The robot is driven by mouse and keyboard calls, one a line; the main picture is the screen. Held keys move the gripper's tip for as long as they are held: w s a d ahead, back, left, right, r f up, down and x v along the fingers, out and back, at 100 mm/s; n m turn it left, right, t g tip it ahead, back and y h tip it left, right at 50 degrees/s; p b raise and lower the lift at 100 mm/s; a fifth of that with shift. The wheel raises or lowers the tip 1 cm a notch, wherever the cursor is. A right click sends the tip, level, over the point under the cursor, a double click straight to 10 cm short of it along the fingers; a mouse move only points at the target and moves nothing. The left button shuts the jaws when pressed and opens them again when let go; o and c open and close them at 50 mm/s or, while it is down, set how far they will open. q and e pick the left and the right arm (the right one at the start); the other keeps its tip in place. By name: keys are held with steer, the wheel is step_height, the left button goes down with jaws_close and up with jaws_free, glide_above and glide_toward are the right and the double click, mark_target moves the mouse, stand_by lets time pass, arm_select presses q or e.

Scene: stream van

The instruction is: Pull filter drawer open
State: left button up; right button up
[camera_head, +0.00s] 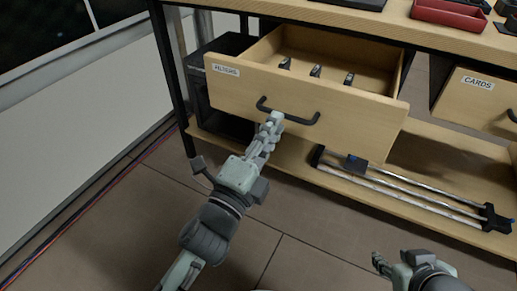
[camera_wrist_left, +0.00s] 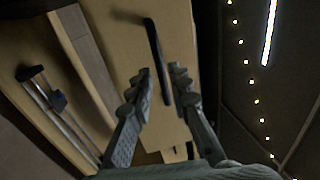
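The filter drawer (camera_head: 232,94), light wood with a FILTERS label, is pulled well out of the bench, and its inside shows. Its black bar handle (camera_head: 300,119) is on the front panel. My left gripper (camera_head: 273,119) is at the left part of this handle.
Several small black items (camera_head: 316,71) stand in the drawer. A CARDS drawer (camera_head: 471,96) is to the right. A lower shelf (camera_head: 385,190) holds metal rods (camera_head: 400,186). A red tray (camera_head: 449,13) is on the bench top. The floor in front is clear.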

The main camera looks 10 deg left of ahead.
arm_select(q)
steer(key=v, duration=0.7)
steer(key=shift+s, duration=0.35)
steer(key=shift+a+f, duration=0.1)
steer(key=a+f+n+g+y+p, duration=0.4)
steer(key=a+f+n+g+y, duration=0.4)
steer(key=a+f+n, duration=0.8)
steer(key=s+a+f+n+g+p, duration=0.2)
steer(key=s+a+f+n+g, duration=0.1)
steer(key=s+f+g, duration=0.5)
steer(key=s+f+n, duration=0.1)
steer(key=s+f, duration=0.2)
steer(key=f, duration=0.1)
steer(key=shift+s+a+f, duration=0.15)
steer(key=shift+a+f, duration=0.15)
steer(key=shift+f, duration=0.1)
arm_select(e)
steer(key=s+d+f+g, duration=0.2)
steer(key=f, duration=0.4)
steer(key=s+d+f+g, duration=0.2)
steer(key=f, duration=0.4)
steer(key=shift+s+d+m+g+h, duration=0.3)
steer(key=shift+d+h, duration=0.1)
steer(key=shift+w, duration=0.1)
